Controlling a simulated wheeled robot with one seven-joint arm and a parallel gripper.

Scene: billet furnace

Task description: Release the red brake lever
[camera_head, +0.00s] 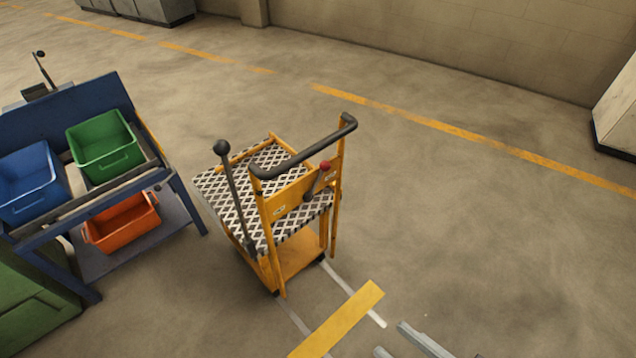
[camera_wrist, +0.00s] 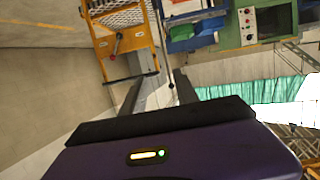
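The red brake lever (camera_head: 319,178) is a short dark lever with a red knob, mounted on the upright handle frame of a yellow cart (camera_head: 296,257). In the wrist view the lever (camera_wrist: 114,48) shows small at the upper left, on the yellow cart (camera_wrist: 128,42).
The cart has a black push handle (camera_head: 300,153) and a tall black-knobbed lever (camera_head: 231,185) at its left. A blue rack (camera_head: 80,95) holds green (camera_head: 103,146), blue (camera_head: 28,182) and orange (camera_head: 121,221) bins. Floor right of the cart is clear.

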